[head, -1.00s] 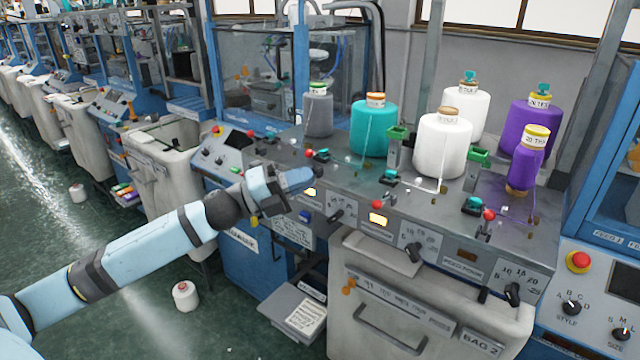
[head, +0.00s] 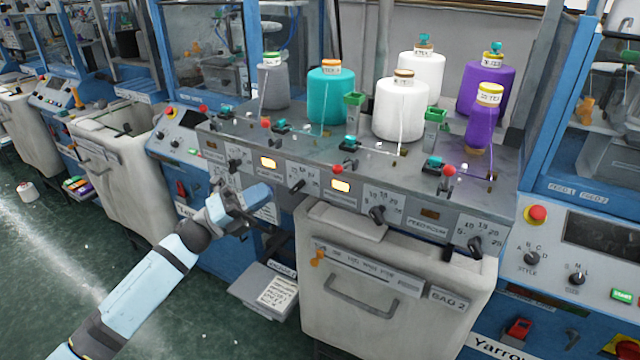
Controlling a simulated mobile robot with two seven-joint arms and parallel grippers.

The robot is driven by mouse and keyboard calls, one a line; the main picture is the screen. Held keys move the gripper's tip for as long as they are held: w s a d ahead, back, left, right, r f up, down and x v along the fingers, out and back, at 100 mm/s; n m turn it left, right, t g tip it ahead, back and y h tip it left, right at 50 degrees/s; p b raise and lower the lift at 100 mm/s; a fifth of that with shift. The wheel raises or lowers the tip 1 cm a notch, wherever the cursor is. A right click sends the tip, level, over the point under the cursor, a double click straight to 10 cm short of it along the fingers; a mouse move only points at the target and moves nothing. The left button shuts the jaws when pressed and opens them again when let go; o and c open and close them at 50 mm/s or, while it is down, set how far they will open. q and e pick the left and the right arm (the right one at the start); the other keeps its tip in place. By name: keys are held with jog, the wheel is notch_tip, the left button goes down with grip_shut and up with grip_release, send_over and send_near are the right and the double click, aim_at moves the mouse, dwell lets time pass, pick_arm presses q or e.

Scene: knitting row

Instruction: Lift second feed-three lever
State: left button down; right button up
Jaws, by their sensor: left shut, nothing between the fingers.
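The third lever from the left (head: 376,213) stands right of a lit yellow lamp (head: 340,186) and left of the plate that seems to read feed four (head: 427,225). The second lever (head: 297,186) is left of it, beside another lit lamp (head: 268,162). My left gripper (head: 264,193) is shut and empty in front of the machine's left part, its tip pointing right, below the first lit lamp and apart from the third lever. My right gripper is not in view.
Yarn cones, including a teal one (head: 330,97) and a white one (head: 402,110), stand on the machine's top. A beige bin (head: 400,305) juts out under the levers. A grey tray (head: 262,290) sits low at its left. Green floor (head: 200,310) is open at lower left.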

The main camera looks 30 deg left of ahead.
pick_arm(q)
jog(key=shift+m, duration=0.3)
jog(key=f, duration=0.4)
jog(key=shift+s+d+f, duration=0.25)
jog(key=shift+s+d, duration=0.05)
jog(key=shift+d, duration=0.1)
jog(key=p, duration=0.5)
send_near(344, 167)
jog(key=w+d+r, duration=0.2)
jog(key=d+r, duration=0.1)
jog(key=d, duration=0.1)
jog(key=shift+a+r, duration=0.1)
jog(key=shift+r, duration=0.05)
jog(key=shift+a, duration=0.1)
